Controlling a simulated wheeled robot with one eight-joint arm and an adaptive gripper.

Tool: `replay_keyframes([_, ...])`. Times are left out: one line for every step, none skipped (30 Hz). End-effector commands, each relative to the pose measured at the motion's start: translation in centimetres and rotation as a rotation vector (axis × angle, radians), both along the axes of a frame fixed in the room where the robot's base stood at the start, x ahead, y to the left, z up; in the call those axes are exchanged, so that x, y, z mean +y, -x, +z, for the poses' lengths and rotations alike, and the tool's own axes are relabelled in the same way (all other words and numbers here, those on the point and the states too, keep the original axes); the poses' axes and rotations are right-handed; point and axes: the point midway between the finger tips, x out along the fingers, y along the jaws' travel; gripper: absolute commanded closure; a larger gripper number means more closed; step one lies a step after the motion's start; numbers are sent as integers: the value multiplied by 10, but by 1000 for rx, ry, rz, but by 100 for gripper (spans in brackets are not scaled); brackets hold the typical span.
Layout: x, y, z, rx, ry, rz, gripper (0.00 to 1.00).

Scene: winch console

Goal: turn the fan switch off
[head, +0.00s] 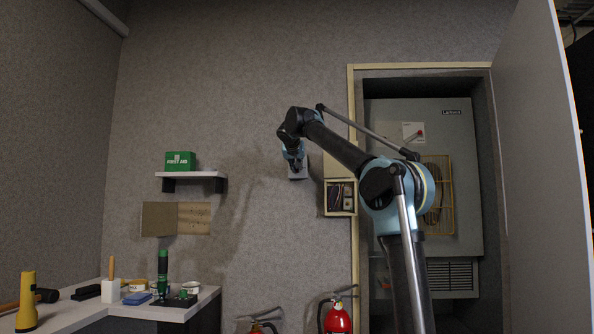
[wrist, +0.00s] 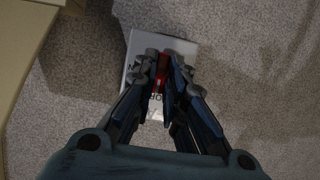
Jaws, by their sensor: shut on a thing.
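The fan switch is a small pale box (wrist: 150,40) on the grey wall; it also shows in the head view (head: 300,175), left of the yellowish door frame. A red lever (wrist: 161,70) stands out from the box. My gripper (wrist: 165,60) is shut on the red lever, one finger on each side; in the head view my gripper (head: 294,164) is right at the box. My fingers hide part of the box and most of its lettering, so the lever's exact position cannot be read.
A small open wall box (head: 340,197) is just right of the switch, by the door frame (head: 351,110). A shelf (head: 192,175) with a green first-aid box (head: 180,160) is at left. Fire extinguishers (head: 337,318) stand below. A grey cabinet (head: 385,125) with a yellow grille (head: 447,195) is behind my arm.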

Motion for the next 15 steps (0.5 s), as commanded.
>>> replay_keyframes([-1, -1, -1, 2, 5, -3, 100])
replay_keyframes([-1, -1, -1, 2, 7, -4, 100])
replay_keyframes([-1, -1, -1, 2, 8, -3, 100])
replay_keyframes([-1, -1, -1, 2, 9, -4, 100])
replay_keyframes([-1, -1, -1, 2, 10, -3, 100])
replay_keyframes([-1, -1, -1, 2, 10, -3, 100])
replay_keyframes([-1, -1, -1, 2, 10, -3, 100])
replay_keyframes([-1, -1, -1, 2, 10, -3, 100])
replay_keyframes([-1, -1, -1, 2, 10, -3, 100])
replay_keyframes([-1, -1, -1, 2, 10, -3, 100])
replay_keyframes([-1, -1, -1, 2, 10, -3, 100])
replay_keyframes([-1, -1, -1, 2, 10, -3, 100])
replay_keyframes([-1, -1, -1, 1, 10, -3, 100])
replay_keyframes([-1, -1, -1, 1, 10, -3, 84])
replay_keyframes([-1, -1, -1, 1, 10, -3, 75])
